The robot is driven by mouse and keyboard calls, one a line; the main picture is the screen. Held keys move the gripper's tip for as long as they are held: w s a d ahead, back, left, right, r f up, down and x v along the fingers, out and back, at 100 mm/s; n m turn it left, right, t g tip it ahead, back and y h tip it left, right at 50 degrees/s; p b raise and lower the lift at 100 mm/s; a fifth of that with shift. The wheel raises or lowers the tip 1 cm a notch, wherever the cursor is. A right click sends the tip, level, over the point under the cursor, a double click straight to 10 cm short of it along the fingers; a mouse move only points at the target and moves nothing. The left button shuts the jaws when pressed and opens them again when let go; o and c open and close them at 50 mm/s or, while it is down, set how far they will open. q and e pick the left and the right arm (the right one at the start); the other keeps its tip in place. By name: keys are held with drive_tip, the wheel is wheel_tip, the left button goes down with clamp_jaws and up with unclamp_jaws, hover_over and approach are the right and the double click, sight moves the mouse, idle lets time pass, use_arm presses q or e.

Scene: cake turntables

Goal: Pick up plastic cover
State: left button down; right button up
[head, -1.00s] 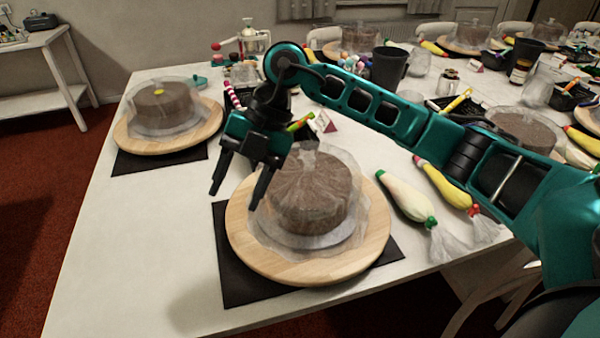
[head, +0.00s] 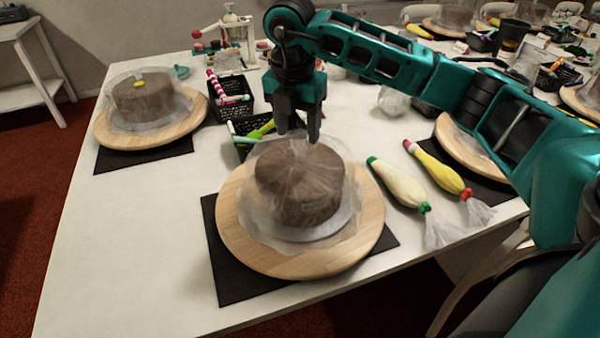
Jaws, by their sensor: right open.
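A clear plastic cover (head: 335,165) drapes over a brown cake (head: 290,195) and spreads loosely around its base. The cake stands on a round wooden turntable (head: 235,235) in the front middle. My right gripper (head: 298,137) points down at the top of the cover, with its two fingers apart on either side of the gathered peak as seen here. I cannot tell whether the fingers touch the plastic. My left gripper is not in view.
A black mat (head: 230,285) lies under the turntable. A second covered cake (head: 145,97) stands at the left. A cream piping bag (head: 398,184) and a yellow one (head: 438,170) lie to the right. A black basket (head: 240,128) of pens is behind the cake.

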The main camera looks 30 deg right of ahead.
sight(300, 147)
drive_tip(key=f, duration=0.5)
drive_tip(key=shift+w+d, duration=0.15)
drive_tip(key=shift+d, duration=0.15)
drive_tip(key=shift+c, duration=0.5)
clamp_jaws()
